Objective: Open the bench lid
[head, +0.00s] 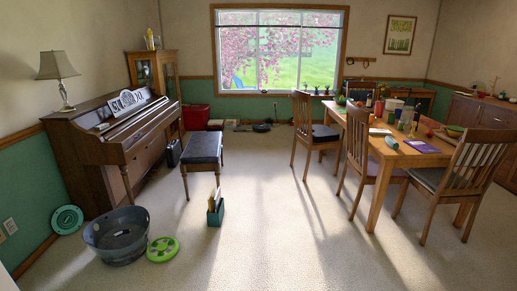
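The piano bench (203,158) stands in the left middle of the head view, just right of the piano. It has a dark padded lid (203,147) and brown wooden legs. The lid looks flat and closed on the bench. The upright piano (112,150) stands against the left wall, with sheet music (130,99) on its stand. My gripper is not in view, so its state does not show.
A metal tub (117,236), a green disc (162,249) and a teal box (215,210) stand on the floor in front of the bench. A dining table (384,153) with chairs fills the right. Carpet (275,215) between is clear.

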